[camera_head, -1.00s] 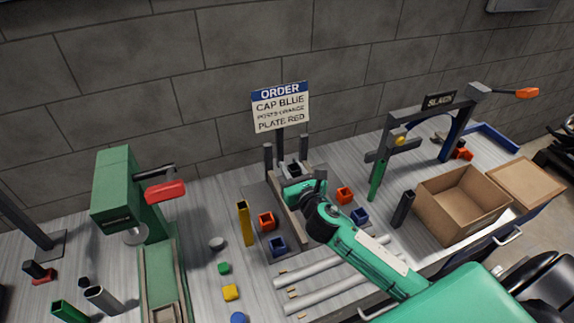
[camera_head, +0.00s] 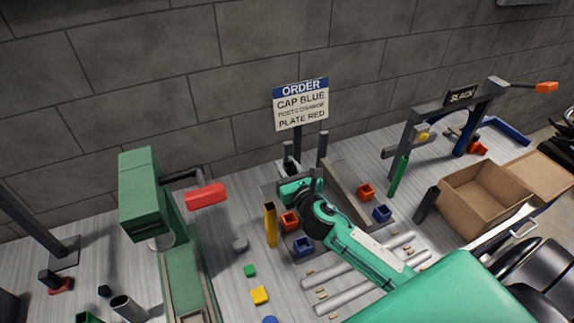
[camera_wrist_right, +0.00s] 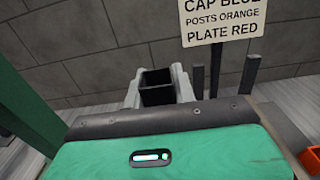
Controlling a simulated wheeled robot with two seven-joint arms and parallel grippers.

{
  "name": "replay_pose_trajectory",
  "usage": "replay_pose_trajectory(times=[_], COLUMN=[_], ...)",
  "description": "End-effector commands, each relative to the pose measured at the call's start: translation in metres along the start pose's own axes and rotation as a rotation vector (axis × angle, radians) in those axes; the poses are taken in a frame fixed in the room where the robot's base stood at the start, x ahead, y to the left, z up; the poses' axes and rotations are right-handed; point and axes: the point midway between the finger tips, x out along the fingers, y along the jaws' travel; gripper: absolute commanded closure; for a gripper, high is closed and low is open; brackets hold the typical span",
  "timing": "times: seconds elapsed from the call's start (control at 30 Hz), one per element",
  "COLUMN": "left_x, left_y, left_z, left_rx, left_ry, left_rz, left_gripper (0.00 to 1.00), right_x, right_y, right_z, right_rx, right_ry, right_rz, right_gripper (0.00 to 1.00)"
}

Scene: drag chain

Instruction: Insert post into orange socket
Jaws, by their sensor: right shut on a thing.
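My right gripper (camera_head: 289,186) is shut on a dark, square, hollow post. In the right wrist view the post (camera_wrist_right: 157,92) stands upright between the two grey fingers, its open top showing; its lower end is hidden. One orange socket (camera_head: 290,222) sits just below the gripper in the head view, beside a standing yellow post (camera_head: 271,225). Another orange socket (camera_head: 366,192) lies to the right, across a grey rail (camera_head: 350,195). An orange part (camera_wrist_right: 311,158) shows at the right edge of the wrist view. My left gripper is not in view.
Blue sockets (camera_head: 304,247) (camera_head: 382,213) sit near the orange ones. An order sign (camera_head: 301,103) and dark uprights (camera_head: 322,150) stand behind. A green press (camera_head: 140,200) is at left, an open cardboard box (camera_head: 480,198) at right. Pale rods (camera_head: 345,290) lie in front.

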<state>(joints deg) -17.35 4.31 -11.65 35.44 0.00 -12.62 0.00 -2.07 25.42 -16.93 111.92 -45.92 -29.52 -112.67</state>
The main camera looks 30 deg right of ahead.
Motion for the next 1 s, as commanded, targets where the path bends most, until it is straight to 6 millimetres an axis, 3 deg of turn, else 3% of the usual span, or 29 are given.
replay_pose_trajectory(times=[0.17, 0.6, 1.0], left_x=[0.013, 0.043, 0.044], left_y=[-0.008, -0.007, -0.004], left_z=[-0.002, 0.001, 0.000], left_rx=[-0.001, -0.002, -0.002], left_ry=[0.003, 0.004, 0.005], left_rz=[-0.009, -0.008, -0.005], left_gripper=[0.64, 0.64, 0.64], right_x=[0.000, 0.000, 0.000], right_y=[0.000, 0.000, 0.000], right_z=[-0.016, -0.055, -0.058], right_rx=[-0.002, -0.001, 0.000], right_ry=[0.000, 0.000, -0.001], right_rz=[0.000, 0.001, 0.000], right_gripper=[1.00, 1.00, 1.00])
